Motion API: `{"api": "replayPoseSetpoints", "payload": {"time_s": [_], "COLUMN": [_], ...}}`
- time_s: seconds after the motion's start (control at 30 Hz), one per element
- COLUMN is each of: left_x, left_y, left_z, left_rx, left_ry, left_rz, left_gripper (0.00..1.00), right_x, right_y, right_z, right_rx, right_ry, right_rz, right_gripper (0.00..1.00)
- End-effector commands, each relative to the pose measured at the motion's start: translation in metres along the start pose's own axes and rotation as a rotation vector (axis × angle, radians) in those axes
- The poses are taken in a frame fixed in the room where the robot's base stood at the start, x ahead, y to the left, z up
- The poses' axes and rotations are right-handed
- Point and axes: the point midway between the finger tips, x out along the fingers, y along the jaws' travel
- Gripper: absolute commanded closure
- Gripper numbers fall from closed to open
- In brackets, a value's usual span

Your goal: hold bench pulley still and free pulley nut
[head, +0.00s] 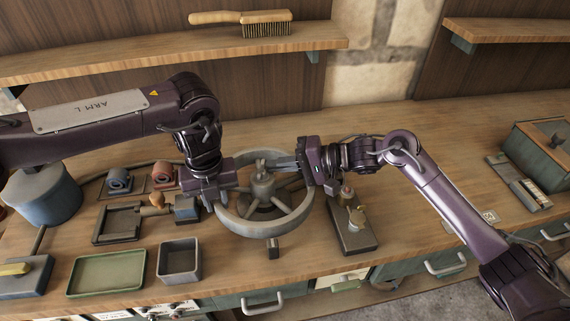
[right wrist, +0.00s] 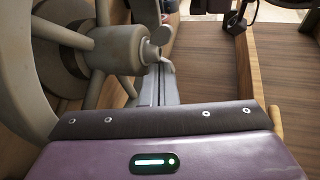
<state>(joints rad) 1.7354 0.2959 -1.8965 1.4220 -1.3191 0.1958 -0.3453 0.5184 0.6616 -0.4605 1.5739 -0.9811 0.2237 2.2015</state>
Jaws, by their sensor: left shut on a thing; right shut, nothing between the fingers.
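The bench pulley (head: 262,229) is a large grey spoked wheel lying flat above the bench. Its hub (head: 262,188) stands up in the middle, with the small grey pulley nut (head: 261,164) at the top. My left gripper (head: 213,197) is shut on the pulley's left rim. My right gripper (head: 276,163) is shut and empty, its fingers pointing left with the tips close beside the nut. In the right wrist view the closed fingers (right wrist: 156,82) reach toward the nut (right wrist: 159,36) at the hub's end. I cannot tell whether they touch it.
A dark stand (head: 352,238) with small fittings is right of the pulley. A grey open bin (head: 180,260), a green tray (head: 107,272) and a black frame (head: 117,224) lie left. A green box (head: 541,152) stands far right.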

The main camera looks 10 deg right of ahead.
Motion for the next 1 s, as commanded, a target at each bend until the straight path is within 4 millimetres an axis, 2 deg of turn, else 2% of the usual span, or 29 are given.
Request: {"api": "replayPoseSetpoints", "payload": {"time_s": [0.2, 0.47, 0.73, 0.87, 1.0], "left_x": [0.002, 0.002, -0.001, -0.002, -0.003], "left_y": [-0.001, -0.001, -0.002, -0.002, -0.002], "left_z": [-0.002, -0.002, 0.000, 0.000, 0.001], "left_rx": [0.005, 0.006, 0.005, 0.004, 0.003], "left_ry": [0.006, 0.005, 0.000, -0.002, -0.003], "left_rz": [0.000, -0.001, -0.004, -0.006, -0.006], "left_gripper": [1.00, 1.00, 1.00, 1.00, 1.00], "right_x": [0.001, 0.016, 0.016, 0.011, -0.008], "right_y": [-0.001, -0.006, -0.008, -0.006, 0.000], "right_z": [-0.001, -0.010, -0.012, -0.013, -0.017], "right_rx": [0.000, 0.000, -0.003, -0.003, -0.003], "right_ry": [0.000, 0.002, 0.006, 0.007, 0.006], "right_rz": [-0.001, -0.005, -0.006, -0.005, -0.002], "right_gripper": [1.00, 1.00, 1.00, 1.00, 1.00]}}
